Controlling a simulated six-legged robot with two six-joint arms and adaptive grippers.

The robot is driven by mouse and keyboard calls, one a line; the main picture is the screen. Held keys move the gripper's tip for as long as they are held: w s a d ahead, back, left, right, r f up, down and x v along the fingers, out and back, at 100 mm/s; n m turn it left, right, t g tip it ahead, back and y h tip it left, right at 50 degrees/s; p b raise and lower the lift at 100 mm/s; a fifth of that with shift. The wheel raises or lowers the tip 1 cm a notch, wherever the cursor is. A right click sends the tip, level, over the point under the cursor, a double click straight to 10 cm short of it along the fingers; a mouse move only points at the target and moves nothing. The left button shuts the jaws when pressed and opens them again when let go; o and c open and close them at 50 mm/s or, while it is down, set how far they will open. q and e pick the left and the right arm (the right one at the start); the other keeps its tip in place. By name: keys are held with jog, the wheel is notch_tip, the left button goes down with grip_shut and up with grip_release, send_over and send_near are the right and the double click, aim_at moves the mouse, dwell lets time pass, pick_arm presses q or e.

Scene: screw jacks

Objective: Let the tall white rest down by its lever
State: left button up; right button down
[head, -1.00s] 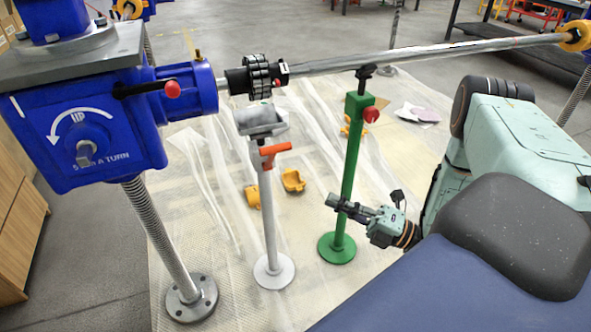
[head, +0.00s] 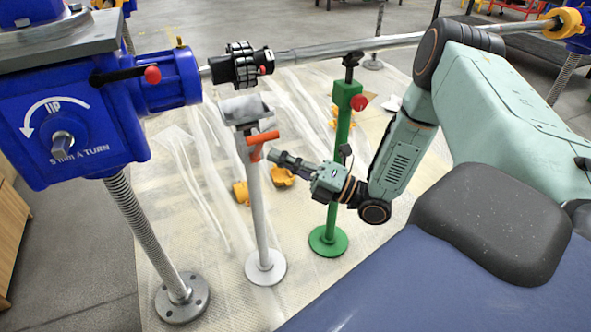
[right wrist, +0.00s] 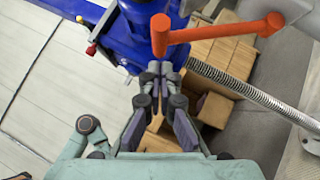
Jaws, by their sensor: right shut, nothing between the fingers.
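The tall white rest (head: 257,200) stands upright on its round base in the head view, with a grey cradle (head: 245,108) on top. The cradle shows below the shaft's black coupling in the picture. Its orange lever (head: 259,145) sticks out just under the cradle, and it also shows large at the top of the right wrist view (right wrist: 215,33). My right gripper (head: 274,155) is shut and empty. Its fingertips (right wrist: 155,68) are near the lever, just below its knob end in the wrist view; I cannot tell whether they touch. My left gripper is not in view.
A green stand (head: 340,170) with a red knob stands right of the white rest, behind my right forearm. A blue screw jack (head: 70,135) stands at left. A long shaft (head: 350,45) spans above. Yellow pieces (head: 283,177) lie on the floor sheet.

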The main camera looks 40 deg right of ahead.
aim_at(270, 134)
jog(key=shift+w+d+r, duration=0.15)
jog(key=shift+w+r, duration=0.05)
jog(key=shift+w, duration=0.2)
jog(key=shift+w+d+r, duration=0.1)
jog(key=shift+w+r, duration=0.05)
jog(key=shift+w, duration=0.25)
jog(key=r+p, duration=0.1)
jog(key=p, duration=0.1)
jog(key=w+r+m+h+p, duration=0.1)
jog(key=p, duration=0.1)
jog(key=shift+w+d+r+m+g+p, duration=0.2)
jog(key=shift+w+m+g+p, duration=0.1)
jog(key=shift+g+p, duration=0.1)
jog(key=shift+w+d+r+m+g+h+p, duration=0.15)
jog(key=shift+w+r+m+g+h+p, duration=0.25)
jog(key=shift+p, duration=0.4)
jog(key=shift+w+f, duration=0.1)
jog(key=shift+f, duration=0.15)
